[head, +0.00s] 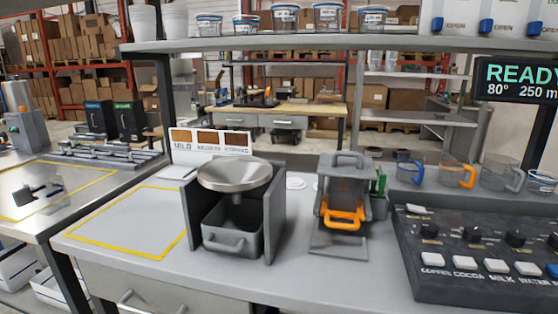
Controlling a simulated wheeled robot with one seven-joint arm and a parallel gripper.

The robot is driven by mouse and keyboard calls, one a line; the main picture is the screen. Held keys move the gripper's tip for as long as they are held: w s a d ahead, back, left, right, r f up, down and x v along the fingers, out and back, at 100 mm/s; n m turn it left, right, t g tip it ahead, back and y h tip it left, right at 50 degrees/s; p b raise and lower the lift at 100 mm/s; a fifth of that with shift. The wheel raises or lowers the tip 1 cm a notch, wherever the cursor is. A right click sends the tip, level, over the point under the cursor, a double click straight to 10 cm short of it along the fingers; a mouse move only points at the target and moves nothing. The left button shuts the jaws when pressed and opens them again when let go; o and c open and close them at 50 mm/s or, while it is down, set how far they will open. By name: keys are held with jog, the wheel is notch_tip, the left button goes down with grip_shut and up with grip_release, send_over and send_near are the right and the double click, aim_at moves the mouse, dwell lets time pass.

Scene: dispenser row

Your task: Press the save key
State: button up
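A dark control panel (470,245) stands on the counter at the right, cut off by the picture's right edge. Its front row has white keys labelled coffee, cocoa, milk and water; the cocoa key (464,264) is one of them. A blue key (552,270) sits at the right end of what shows. Another white key (419,209) lies near the panel's upper left, its label too small to read. Several black knobs (472,235) stand behind the front row. I cannot read "save" on any key. My gripper is not in view.
A display (520,82) above the panel reads READY, 80°. Glass mugs (452,172) stand behind the panel. A grey press with an orange handle (344,217) and a metal funnel over a drawer (234,177) stand left of it. A yellow-outlined area (125,222) is clear.

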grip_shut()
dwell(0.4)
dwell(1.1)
